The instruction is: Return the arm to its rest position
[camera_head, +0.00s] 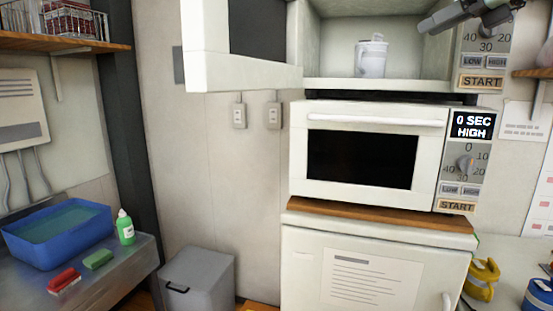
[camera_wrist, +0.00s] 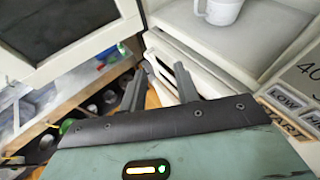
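My gripper (camera_head: 428,26) is at the top right of the head view, in front of the right side of the open upper microwave (camera_head: 378,84). In the wrist view the two dark fingers of my gripper (camera_wrist: 160,72) stand apart with nothing between them. A white lidded mug (camera_head: 371,57) stands upright inside the upper microwave, apart from my gripper. The mug also shows at the top of the wrist view (camera_wrist: 222,9). Most of my arm is out of the head view.
The upper microwave's door (camera_head: 243,72) hangs open to the left. Below it, a shut microwave (camera_head: 365,196) reads 0 SEC HIGH. A blue basin (camera_head: 92,252), red and green items and a green bottle (camera_head: 126,230) are at the left. A grey bin (camera_head: 198,277) stands on the floor.

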